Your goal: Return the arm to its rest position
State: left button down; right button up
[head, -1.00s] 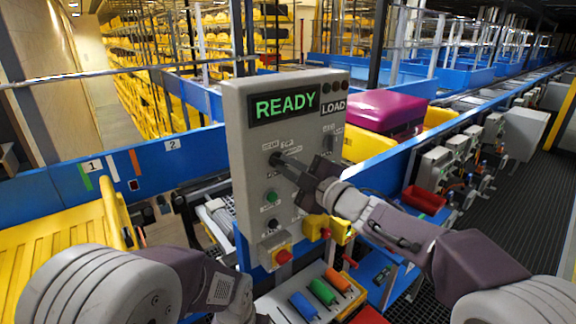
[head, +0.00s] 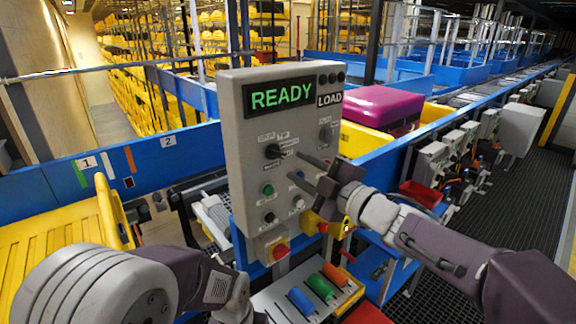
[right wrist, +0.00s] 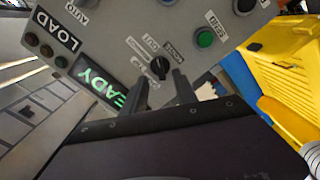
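My right gripper (head: 294,167) is in front of the grey control panel (head: 240,165), with its two fingers spread and nothing between them. In the right wrist view, the fingers (right wrist: 160,84) point at the panel face, and a black selector knob (right wrist: 158,68) shows just beyond and between their tips. The knob also shows in the head view (head: 273,151), left of the fingertips and apart from them. The panel's display (head: 281,95) reads READY in green, with a LOAD label beside it. My left arm comes in at the lower left; its gripper is out of the picture.
A magenta case (head: 385,108) is behind the panel. A yellow chute (head: 60,235) lies at left.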

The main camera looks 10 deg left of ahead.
jog(key=v, duration=0.2)
jog(key=shift+s+d, duration=0.25)
jog(key=shift+d, duration=0.05)
jog(key=w+d+f+m+h, duration=0.3)
jog(key=d+f+m+h, duration=1)
jog(key=d+f, duration=0.75)
jog(key=s+d+f+m+g+h, duration=0.1)
jog(key=s+d+f+m+g, duration=0.4)
jog(key=s+f, duration=0.45)
jog(key=s+f+m+g, duration=0.4)
jog(key=s+f, duration=0.2)
jog(key=s, duration=0.6)
jog(key=shift+s+m+g, duration=0.25)
jog(key=shift+m+g, duration=0.05)
jog(key=shift+g, duration=0.1)
